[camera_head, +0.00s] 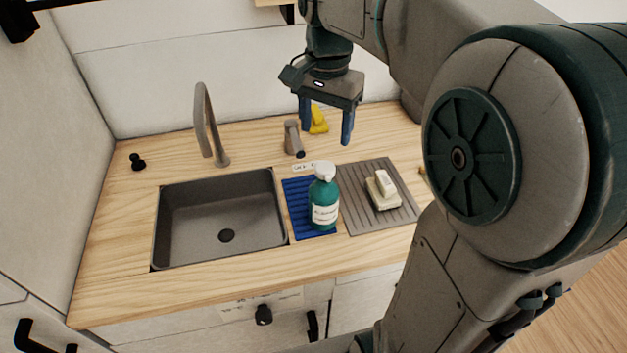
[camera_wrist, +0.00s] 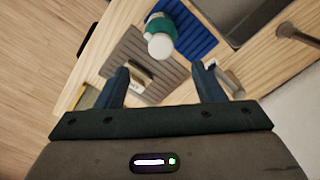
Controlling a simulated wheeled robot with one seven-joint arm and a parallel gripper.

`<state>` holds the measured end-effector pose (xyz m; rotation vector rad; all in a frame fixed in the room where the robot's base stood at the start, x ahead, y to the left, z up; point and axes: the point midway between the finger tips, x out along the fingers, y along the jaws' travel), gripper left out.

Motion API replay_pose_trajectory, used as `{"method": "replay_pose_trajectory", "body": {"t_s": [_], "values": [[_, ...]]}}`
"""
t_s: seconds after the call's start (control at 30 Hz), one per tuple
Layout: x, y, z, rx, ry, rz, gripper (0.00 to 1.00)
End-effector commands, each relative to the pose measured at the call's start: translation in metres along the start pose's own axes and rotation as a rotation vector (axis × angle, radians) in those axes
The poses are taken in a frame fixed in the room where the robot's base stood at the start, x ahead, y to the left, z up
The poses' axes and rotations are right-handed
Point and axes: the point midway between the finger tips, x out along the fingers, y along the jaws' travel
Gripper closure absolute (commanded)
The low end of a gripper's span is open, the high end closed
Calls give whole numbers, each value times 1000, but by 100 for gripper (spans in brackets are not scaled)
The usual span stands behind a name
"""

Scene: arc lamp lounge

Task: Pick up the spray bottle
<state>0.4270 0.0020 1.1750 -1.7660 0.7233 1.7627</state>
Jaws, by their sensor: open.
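The spray bottle (camera_head: 324,200) is teal with a white top and a white label. It stands upright on a blue ribbed mat (camera_head: 297,192) to the right of the sink. In the wrist view the bottle's white top (camera_wrist: 160,45) shows from above, beyond my fingertips and between their lines. My gripper (camera_head: 326,134) is open and empty, pointing down, above and behind the bottle near the back of the counter. In the wrist view its two blue fingers (camera_wrist: 160,79) are spread apart. Nothing is between them in contact.
A dark sink (camera_head: 215,245) with a tall faucet (camera_head: 204,125) is left of the mat. A grey ribbed mat (camera_head: 360,218) on the right holds a pale block-like item (camera_head: 383,191). A short grey cylinder (camera_head: 291,137) and a yellow object (camera_head: 318,119) stand behind.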

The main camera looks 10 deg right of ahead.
Motion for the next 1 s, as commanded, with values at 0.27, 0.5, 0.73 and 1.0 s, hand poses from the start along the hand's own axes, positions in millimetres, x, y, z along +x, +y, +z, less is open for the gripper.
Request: {"method": "replay_pose_trajectory", "body": {"t_s": [0.27, 0.5, 0.73, 1.0], "values": [[46, -2, 0, 10, -6, 5, 38], [79, -2, 0, 8, -4, 3, 38], [98, -1, -2, 8, -5, 5, 38], [133, -1, -5, 7, -3, 3, 38]]}}
